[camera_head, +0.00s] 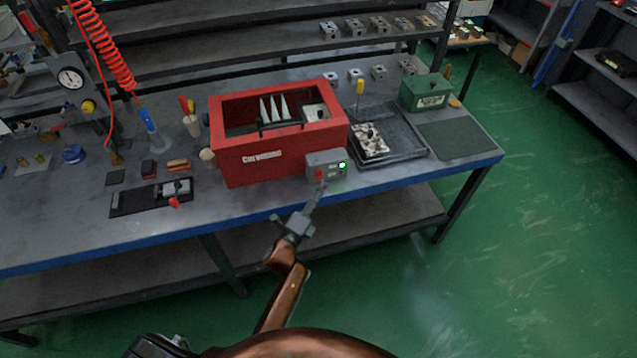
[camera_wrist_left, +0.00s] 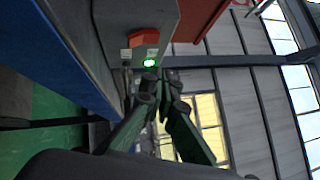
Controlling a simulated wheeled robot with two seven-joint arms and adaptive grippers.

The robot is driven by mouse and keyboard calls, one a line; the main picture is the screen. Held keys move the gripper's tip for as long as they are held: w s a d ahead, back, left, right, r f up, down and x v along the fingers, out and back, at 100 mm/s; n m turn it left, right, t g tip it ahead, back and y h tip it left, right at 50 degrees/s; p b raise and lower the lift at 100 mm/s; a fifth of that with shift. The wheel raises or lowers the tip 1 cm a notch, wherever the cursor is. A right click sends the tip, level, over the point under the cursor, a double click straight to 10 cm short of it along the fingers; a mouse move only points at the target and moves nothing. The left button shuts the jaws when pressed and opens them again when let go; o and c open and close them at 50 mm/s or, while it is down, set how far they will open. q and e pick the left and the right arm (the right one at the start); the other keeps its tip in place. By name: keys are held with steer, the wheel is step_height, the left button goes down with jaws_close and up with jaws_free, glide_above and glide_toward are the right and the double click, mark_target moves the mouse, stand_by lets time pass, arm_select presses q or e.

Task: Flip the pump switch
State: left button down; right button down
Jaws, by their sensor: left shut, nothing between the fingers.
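The pump switch is a red switch (camera_head: 319,174) on a small grey box (camera_head: 326,157) at the front right corner of the red tank. A green lamp (camera_head: 342,165) glows beside it. In the left wrist view the red switch (camera_wrist_left: 145,38) and lit green lamp (camera_wrist_left: 150,62) show on the grey box's face. My left gripper (camera_head: 321,187) is shut and empty, its tips just in front of and below the box. In the left wrist view its fingertips (camera_wrist_left: 161,76) are close to the lamp; I cannot tell whether they touch the box. My right gripper is out of view.
The red tank (camera_head: 275,163) stands on the blue-edged workbench (camera_head: 110,240). To its right are a black tray (camera_head: 402,150) with a valve block (camera_head: 369,141) and a green box (camera_head: 426,92). A dark mat with a small valve (camera_head: 176,187) lies left.

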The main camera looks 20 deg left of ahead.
arm_select(q)
steer(key=r+v, duration=0.2)
steer(key=v, duration=0.8)
steer(key=shift+s+d+r+p, duration=0.2)
steer(key=shift+s+p, duration=0.2)
steer(key=shift+p, duration=0.05)
